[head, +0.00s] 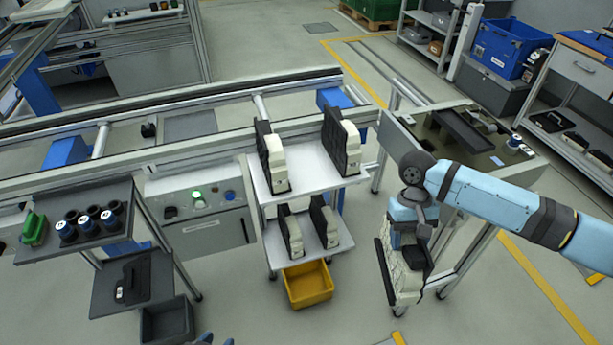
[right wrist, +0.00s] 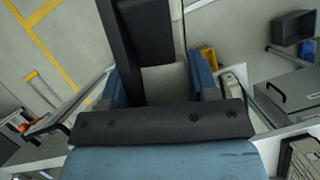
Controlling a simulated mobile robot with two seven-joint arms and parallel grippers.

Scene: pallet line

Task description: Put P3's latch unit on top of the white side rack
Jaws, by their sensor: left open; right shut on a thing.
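My right gripper (head: 408,222) is shut on a latch unit (head: 402,278), a pale block with a black plate, which hangs in the air right of the white side rack (head: 309,180). In the right wrist view the unit (right wrist: 165,85) sits between the blue fingers. No P3 label is readable on it. Two similar units stand upright on the rack's top: a left one (head: 276,165) and a right one (head: 350,150), with bare white surface between them. Only the tips of my left gripper (head: 216,341) show at the bottom edge, open and apart from everything.
Two more units (head: 291,232) stand on the rack's lower shelf, above a yellow bin (head: 308,285). A dark cart (head: 85,240) with blue-capped cylinders is at left. The conveyor rail (head: 220,140) runs behind the rack. A grey-topped bench (head: 480,150) stands behind my right arm.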

